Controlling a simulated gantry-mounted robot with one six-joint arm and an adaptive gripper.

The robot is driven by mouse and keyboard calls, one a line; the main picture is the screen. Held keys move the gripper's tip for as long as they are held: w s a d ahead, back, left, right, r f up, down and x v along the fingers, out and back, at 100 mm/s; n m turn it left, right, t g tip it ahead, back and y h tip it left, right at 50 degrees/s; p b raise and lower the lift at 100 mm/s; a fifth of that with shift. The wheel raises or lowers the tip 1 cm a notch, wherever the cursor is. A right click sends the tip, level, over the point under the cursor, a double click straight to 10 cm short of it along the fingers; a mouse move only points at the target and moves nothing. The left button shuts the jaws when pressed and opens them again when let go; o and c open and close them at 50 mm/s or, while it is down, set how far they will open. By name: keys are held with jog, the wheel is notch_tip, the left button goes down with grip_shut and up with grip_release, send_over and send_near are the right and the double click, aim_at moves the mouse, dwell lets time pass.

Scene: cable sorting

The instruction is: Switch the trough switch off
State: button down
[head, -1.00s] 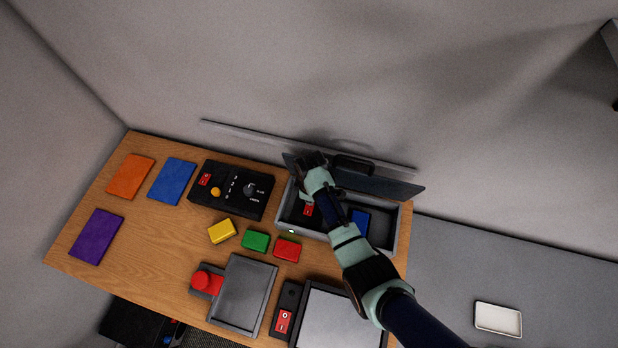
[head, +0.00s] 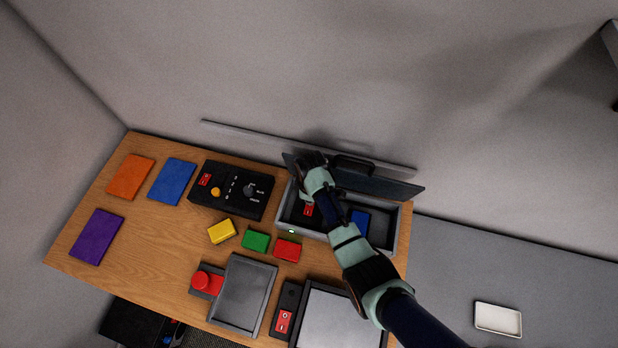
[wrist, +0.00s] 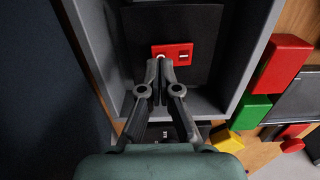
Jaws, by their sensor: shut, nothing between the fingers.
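The trough (head: 387,243) is a grey open box at the back right of the table, with its dark lid (head: 395,187) standing open behind it. Its red rocker switch (head: 308,209) sits inside on a black panel, partly hidden by my arm in the head view. In the wrist view the switch (wrist: 184,50) shows a round mark on the left and a bar on the right. My gripper (wrist: 161,64) is shut and empty, its fingertips at the round-mark end of the switch. I cannot tell whether they touch it.
A blue block (head: 360,219) lies in the trough. A black control box (head: 232,207) with another red switch stands to the left. Yellow (head: 222,231), green (head: 255,240) and red (head: 287,250) blocks lie in front. Another red rocker switch (head: 284,321) is at the front edge.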

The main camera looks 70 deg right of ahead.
jog(key=shift+f+b, duration=0.85)
jog(key=shift+f, duration=0.35)
dwell(0.6)
notch_tip(320, 180, up, 7)
jog(key=p, duration=0.7)
jog(key=shift+r+p, duration=0.15)
jog(key=shift+p, duration=0.15)
